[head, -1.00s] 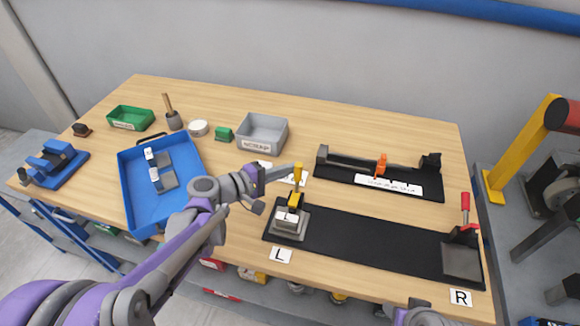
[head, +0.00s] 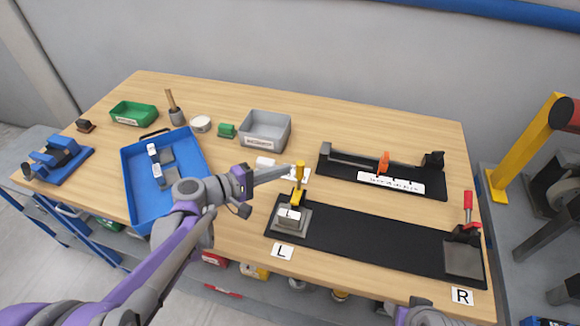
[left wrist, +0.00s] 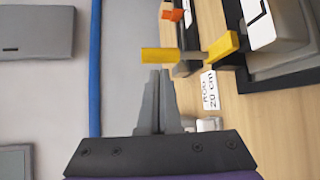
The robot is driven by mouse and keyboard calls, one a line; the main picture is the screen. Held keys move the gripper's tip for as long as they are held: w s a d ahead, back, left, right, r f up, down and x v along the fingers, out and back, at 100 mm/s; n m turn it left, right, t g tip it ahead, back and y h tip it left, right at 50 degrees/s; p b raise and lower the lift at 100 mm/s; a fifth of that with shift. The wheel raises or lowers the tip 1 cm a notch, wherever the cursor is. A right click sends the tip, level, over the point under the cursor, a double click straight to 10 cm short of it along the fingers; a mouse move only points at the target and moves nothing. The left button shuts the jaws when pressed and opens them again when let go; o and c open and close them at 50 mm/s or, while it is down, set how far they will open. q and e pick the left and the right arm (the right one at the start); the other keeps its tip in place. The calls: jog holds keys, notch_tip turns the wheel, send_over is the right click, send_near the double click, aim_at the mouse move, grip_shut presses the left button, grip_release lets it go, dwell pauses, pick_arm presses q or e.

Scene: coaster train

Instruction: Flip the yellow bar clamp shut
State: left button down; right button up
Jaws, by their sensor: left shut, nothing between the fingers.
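The yellow bar clamp stands at the left end of the black fixture base (head: 365,240), behind a grey block (head: 290,222) with a white top piece. Its yellow handle (head: 300,172) points upright, with the yellow bar (head: 297,196) below it. My left gripper (head: 289,168) is shut and empty, its tips close to the handle's upper left side. In the left wrist view the closed fingertips (left wrist: 158,72) are just short of the yellow handle (left wrist: 160,55); I cannot tell whether they touch. My right gripper's fingers do not show.
A red-handled clamp (head: 468,207) stands at the fixture's right end. Behind is a black gauge with an orange clamp (head: 384,162). A grey scrap bin (head: 265,130), a blue tray (head: 202,160) and a green bin (head: 133,113) sit to the left.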

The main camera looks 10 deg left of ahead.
pick_arm(q)
jog(key=v, duration=0.7)
jog(key=shift+a, duration=0.15)
jog(key=shift+s, duration=0.1)
